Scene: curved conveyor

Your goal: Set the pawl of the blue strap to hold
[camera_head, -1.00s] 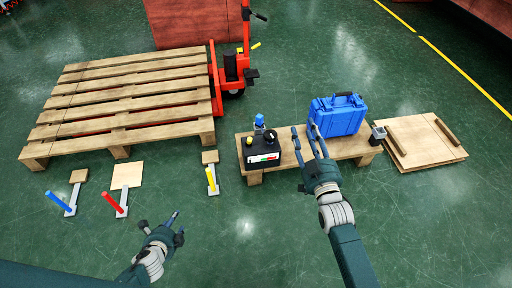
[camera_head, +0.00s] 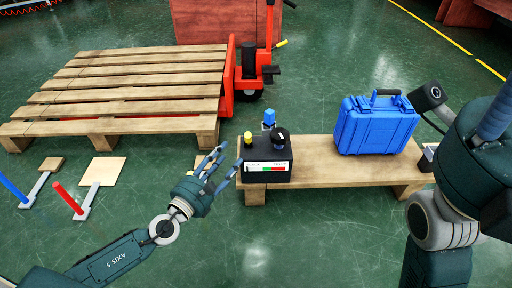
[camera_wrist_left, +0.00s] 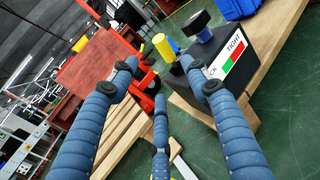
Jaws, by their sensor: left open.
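A blue lever (camera_head: 13,187) leans up from a grey metal bar on the floor at the far left of the head view. A black box (camera_head: 265,172) stands on the left end of a low wooden bench. It carries a yellow knob (camera_head: 247,138), a black knob (camera_head: 280,136) and a red-green label reading TIGHT at one end. A blue part (camera_head: 269,117) rises behind it. My left gripper (camera_head: 219,160) is open and empty just left of the box. Its spread fingers (camera_wrist_left: 160,85) show in the left wrist view. My right gripper is out of view; no strap is clearly visible.
A red lever (camera_head: 67,198) stands right of the blue one. A blue case (camera_head: 375,124) sits on the bench (camera_head: 318,160). A wooden pallet (camera_head: 130,90) and red pallet jack (camera_head: 247,75) lie behind. My right arm fills the right edge.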

